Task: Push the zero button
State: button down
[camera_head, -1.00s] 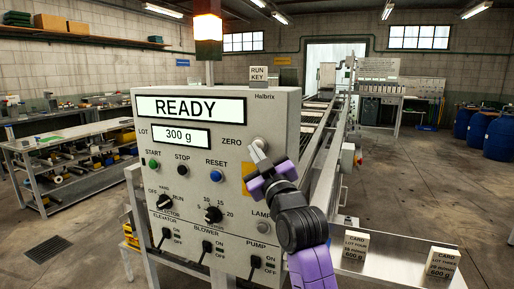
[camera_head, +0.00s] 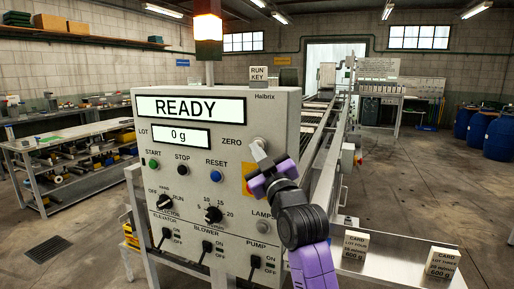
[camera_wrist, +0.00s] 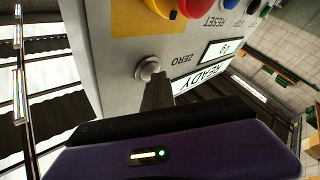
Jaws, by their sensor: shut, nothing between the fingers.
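The grey control panel (camera_head: 225,110) stands in front of me, with READY on its large display (camera_head: 190,107) and 0 g on the LOT display (camera_head: 181,138). The zero button (camera_head: 259,144) is a round metal knob right of the ZERO label, partly hidden by my fingers. In the wrist view the zero button (camera_wrist: 149,68) shows at the tip of my fingers. My gripper (camera_head: 261,156) is shut and empty, its tip at the button's lower edge; whether it touches cannot be told. The gripper also shows in the wrist view (camera_wrist: 156,88).
START (camera_head: 154,163), STOP (camera_head: 184,169) and RESET (camera_head: 216,176) buttons sit left of my gripper. A yellow plate (camera_head: 247,176) is behind my gripper, with the lamp button (camera_head: 262,226) below. A card shelf (camera_head: 395,262) stands at the right.

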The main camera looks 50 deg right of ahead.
jog(key=shift+a, duration=0.1)
jog(key=shift+s+a, duration=0.35)
jog(key=shift+a, duration=0.4)
jog(key=a, duration=0.1)
jog(key=s+a, duration=0.1)
jog(key=a, duration=0.1)
jog(key=a+p, duration=0.1)
jog(key=shift+s+a, duration=0.35)
dwell(0.8)
